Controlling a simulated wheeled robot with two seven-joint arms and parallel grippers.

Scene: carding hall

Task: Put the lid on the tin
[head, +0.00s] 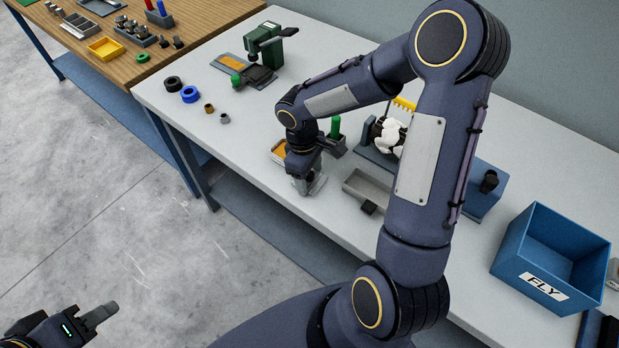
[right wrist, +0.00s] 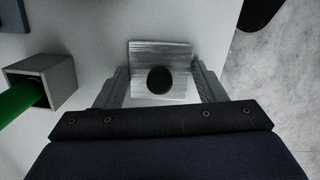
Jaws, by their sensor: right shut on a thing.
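My right gripper (head: 306,180) is low over the light table, shut on a square silvery metal piece with a round black knob, which looks like the lid (right wrist: 142,58). In the right wrist view its fingers (right wrist: 160,88) stand on either side of the lid. In the head view the lid (head: 316,186) is partly covered by the gripper. I cannot make out the tin for sure; what lies under the lid is hidden. An open grey metal box (head: 353,190) stands just right of the gripper. My left gripper (head: 100,315) is off the table at lower left, seen side-on.
A small grey box with a green handle (head: 335,126) stands close behind my right gripper; it also shows in the right wrist view (right wrist: 62,85). A yellow-orange tray (head: 278,152) is left of it. A blue FLY bin (head: 510,262) stands at right.

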